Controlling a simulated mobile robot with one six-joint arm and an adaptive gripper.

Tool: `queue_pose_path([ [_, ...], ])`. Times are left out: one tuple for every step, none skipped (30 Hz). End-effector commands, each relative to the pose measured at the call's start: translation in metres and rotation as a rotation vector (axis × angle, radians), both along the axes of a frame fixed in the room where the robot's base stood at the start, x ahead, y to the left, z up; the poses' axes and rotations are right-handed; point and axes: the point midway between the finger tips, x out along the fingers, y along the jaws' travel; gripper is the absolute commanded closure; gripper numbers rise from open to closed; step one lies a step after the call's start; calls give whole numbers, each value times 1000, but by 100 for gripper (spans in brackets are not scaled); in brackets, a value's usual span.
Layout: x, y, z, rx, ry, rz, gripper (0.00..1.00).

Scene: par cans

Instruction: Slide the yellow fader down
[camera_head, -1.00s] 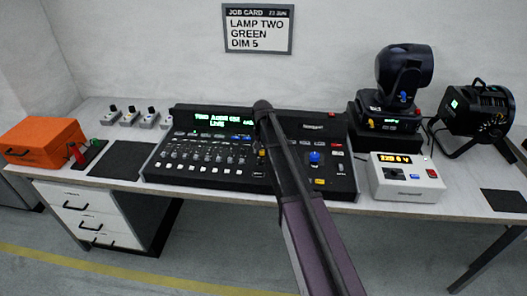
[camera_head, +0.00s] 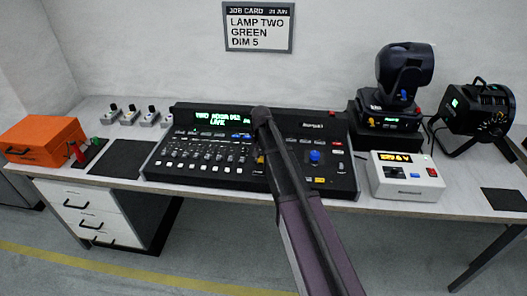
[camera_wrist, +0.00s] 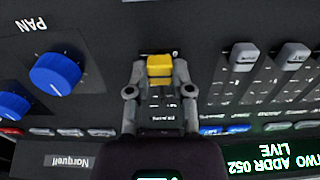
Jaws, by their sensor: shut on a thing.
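The yellow fader (camera_wrist: 159,68) shows in the wrist view as a yellow cap between the two fingertips of my gripper (camera_wrist: 160,72). My gripper is shut on this cap, one finger on each side. In the head view my arm covers most of this spot, and only a sliver of yellow (camera_head: 260,159) shows beside it. The fader belongs to the black lighting console (camera_head: 170,178) on the table. The fader's slot is mostly hidden by my gripper in the wrist view.
Grey faders (camera_wrist: 243,56) stand in slots beside my gripper. Blue knobs (camera_wrist: 55,74) are on its other side. A white control box (camera_head: 405,190), a moving-head lamp (camera_head: 404,75) and a par can (camera_head: 478,115) stand right of the console. An orange case (camera_head: 42,140) is at left.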

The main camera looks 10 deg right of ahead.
Motion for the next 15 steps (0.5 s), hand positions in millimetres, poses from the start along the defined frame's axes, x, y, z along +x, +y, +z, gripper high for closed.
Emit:
queue_pose_path([
  [-10,1,0,-2,1,-1,100],
  [-13,2,0,-3,1,-1,100],
  [-15,3,0,-3,1,-1,100],
  [-15,3,0,-3,1,-1,100],
  [-16,4,0,-3,1,-1,100],
  [-16,4,0,-3,2,-1,100],
  [-16,4,0,-3,2,-1,100],
  [-15,4,0,-2,3,-1,100],
  [-15,4,0,-2,3,-1,100],
  [-16,4,0,-2,4,-1,100],
  [-16,4,0,-2,4,-1,100],
  [-16,4,0,-2,4,-1,100],
  [-16,4,0,-2,5,-1,100],
  [-16,4,0,-2,5,-1,62],
  [-16,4,0,-2,5,-1,50],
])
